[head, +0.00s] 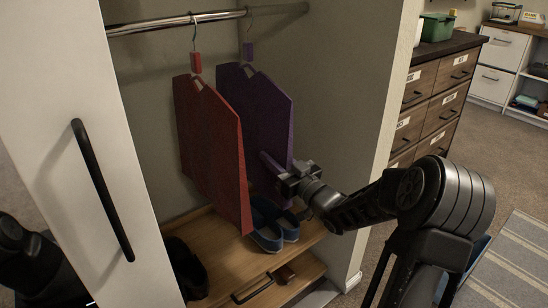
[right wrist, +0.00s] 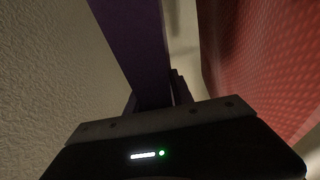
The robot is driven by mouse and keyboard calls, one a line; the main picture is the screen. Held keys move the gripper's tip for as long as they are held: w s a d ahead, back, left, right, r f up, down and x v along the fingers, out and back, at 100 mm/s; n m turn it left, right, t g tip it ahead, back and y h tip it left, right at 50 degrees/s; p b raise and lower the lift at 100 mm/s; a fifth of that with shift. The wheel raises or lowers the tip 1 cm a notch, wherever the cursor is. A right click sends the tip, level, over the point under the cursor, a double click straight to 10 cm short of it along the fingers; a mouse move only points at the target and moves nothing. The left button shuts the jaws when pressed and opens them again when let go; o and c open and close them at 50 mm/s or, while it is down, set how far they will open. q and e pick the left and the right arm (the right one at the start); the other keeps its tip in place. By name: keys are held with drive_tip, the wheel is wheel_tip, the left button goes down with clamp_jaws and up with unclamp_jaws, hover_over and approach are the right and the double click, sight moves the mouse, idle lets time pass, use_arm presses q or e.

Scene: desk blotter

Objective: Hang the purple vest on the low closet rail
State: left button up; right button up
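The purple vest (head: 262,108) hangs upright from a thin hook in the closet, behind and right of the red vest (head: 212,140). Its hook top is by the right end of the visible metal rail (head: 170,23); I cannot tell whether it rests on the rail. My right gripper (head: 272,163) is at the vest's lower right edge. In the right wrist view, the purple vest (right wrist: 138,45) runs down between the fingers (right wrist: 156,100), which lie close on both sides and look shut on it. My left gripper is out of view.
The red vest (right wrist: 270,60) is close to the right of the gripper in the right wrist view. Blue shoes (head: 268,222) stand on the wooden shelf (head: 212,228) below. A white door (head: 60,130) with a black handle is at left. Dark drawers (head: 437,95) stand right of the closet wall.

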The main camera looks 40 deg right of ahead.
drive_tip(key=shift+o, duration=1.4)
drive_tip(key=shift+f, duration=0.1)
drive_tip(key=s+f+p, duration=0.1)
drive_tip(key=s+p, duration=0.1)
drive_tip(key=s, duration=0.5)
drive_tip(key=shift+s, duration=0.35)
drive_tip(key=shift+a, duration=0.1)
